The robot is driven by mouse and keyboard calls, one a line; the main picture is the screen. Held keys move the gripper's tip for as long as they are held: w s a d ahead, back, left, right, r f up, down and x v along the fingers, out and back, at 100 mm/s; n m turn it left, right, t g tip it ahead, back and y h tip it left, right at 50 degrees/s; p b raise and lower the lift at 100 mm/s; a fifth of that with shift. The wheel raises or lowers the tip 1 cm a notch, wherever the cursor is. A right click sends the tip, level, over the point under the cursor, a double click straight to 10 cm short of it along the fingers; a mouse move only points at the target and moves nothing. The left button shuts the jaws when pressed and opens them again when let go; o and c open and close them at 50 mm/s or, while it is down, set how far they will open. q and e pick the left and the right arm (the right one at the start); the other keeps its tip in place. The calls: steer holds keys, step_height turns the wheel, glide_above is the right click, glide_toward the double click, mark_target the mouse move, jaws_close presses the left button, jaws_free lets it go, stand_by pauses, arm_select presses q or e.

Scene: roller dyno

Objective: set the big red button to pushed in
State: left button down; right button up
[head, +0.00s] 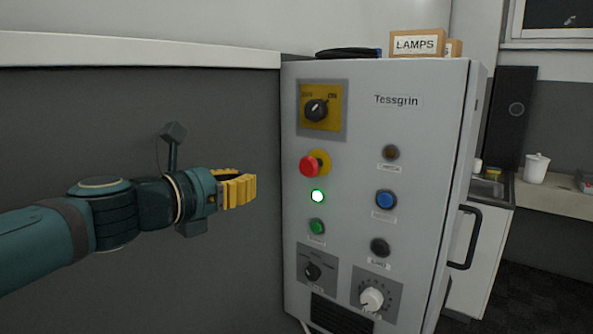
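The big red button (309,166) is a round mushroom head on a yellow collar (323,160), on the left side of the front of a grey control cabinet (352,225). The red head stands out from its collar. My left gripper (246,189) has yellow fingers and points right toward the cabinet. It is left of the red button and a little lower in the picture, apart from the cabinet front. Its fingers overlap from this side, so the gap between them is hidden. Nothing shows held in it. My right gripper is not in view.
Near the button are a black rotary switch (317,109) on a yellow plate, a lit green lamp (318,196) and a green button (317,227). A blue button (386,200) is to the right. A LAMPS box (418,43) sits on top. A black handle (466,238) is on the cabinet's right side.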

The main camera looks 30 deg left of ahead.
mark_target(302, 169)
arm_select(q)
steer(key=shift+w, duration=0.15)
steer(key=w+b, duration=0.1)
steer(key=w, duration=0.3)
steer(key=w+d+f+b, duration=0.1)
steer(key=w, duration=0.3)
steer(key=w+b, duration=0.1)
steer(key=w, duration=0.4)
steer(key=shift+d+f, duration=0.25)
steer(key=shift+d, duration=0.1)
steer(key=shift+w, duration=0.35)
steer(key=shift+w+d+b, duration=0.15)
steer(key=shift+w+b, duration=0.15)
steer(key=shift+w, duration=0.55)
steer(key=shift+r, duration=0.1)
